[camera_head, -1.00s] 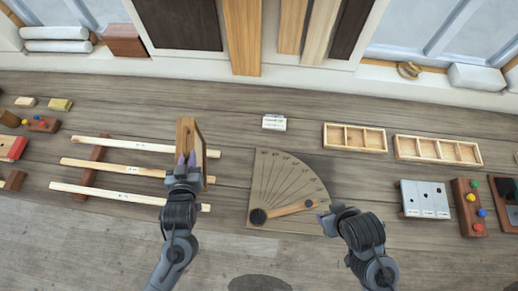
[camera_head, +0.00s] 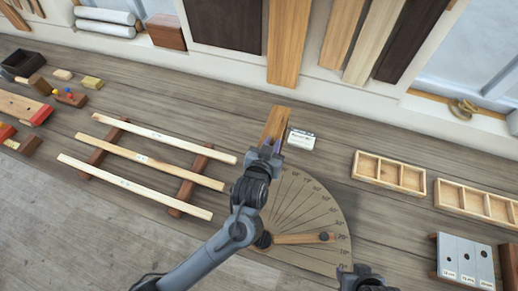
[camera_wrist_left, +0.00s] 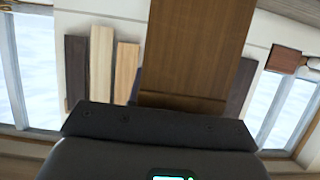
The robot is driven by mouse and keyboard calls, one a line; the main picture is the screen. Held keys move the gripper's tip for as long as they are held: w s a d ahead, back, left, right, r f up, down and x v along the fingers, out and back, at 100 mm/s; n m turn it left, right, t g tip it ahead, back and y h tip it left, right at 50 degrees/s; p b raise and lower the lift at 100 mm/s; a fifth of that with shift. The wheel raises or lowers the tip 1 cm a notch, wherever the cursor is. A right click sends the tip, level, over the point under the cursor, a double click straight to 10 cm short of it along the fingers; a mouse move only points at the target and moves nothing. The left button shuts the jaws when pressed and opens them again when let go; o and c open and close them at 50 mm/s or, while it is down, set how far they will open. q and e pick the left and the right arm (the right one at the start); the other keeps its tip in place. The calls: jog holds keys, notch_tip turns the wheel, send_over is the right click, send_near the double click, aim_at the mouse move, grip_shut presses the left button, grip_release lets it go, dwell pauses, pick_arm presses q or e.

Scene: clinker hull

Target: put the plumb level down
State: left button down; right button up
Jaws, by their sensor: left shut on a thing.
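The plumb level (camera_head: 277,121), a flat brown wooden piece, is held in my left gripper (camera_head: 266,149). The gripper is shut on its near end. In the left wrist view the level (camera_wrist_left: 195,50) rises broad and brown in front of the gripper, whose fingertips are hidden. In the head view it is beyond the top of the fan-shaped angle board (camera_head: 318,208), beside a small white card (camera_head: 300,140). I cannot tell whether it touches the bench. My right gripper (camera_head: 350,270) is partly cut off at the bottom edge, its jaws unclear.
Pale slats (camera_head: 150,160) lie across two dark bearers to the left. A wooden pointer (camera_head: 305,238) lies on the angle board. Compartment trays (camera_head: 390,172) stand to the right. Upright planks (camera_head: 290,45) line the back. Bare bench shows left of the level.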

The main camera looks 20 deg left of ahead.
pick_arm(q)
jog(key=w+a+f+p, duration=0.1)
jog(key=w+a+f, duration=0.3)
jog(key=a+f, duration=0.3)
jog(key=shift+w+a+f, duration=0.35)
jog(key=shift+f, duration=0.85)
jog(key=c, duration=1.1)
grip_release()
jog(key=shift+f, duration=0.1)
jog(key=shift+o, duration=0.2)
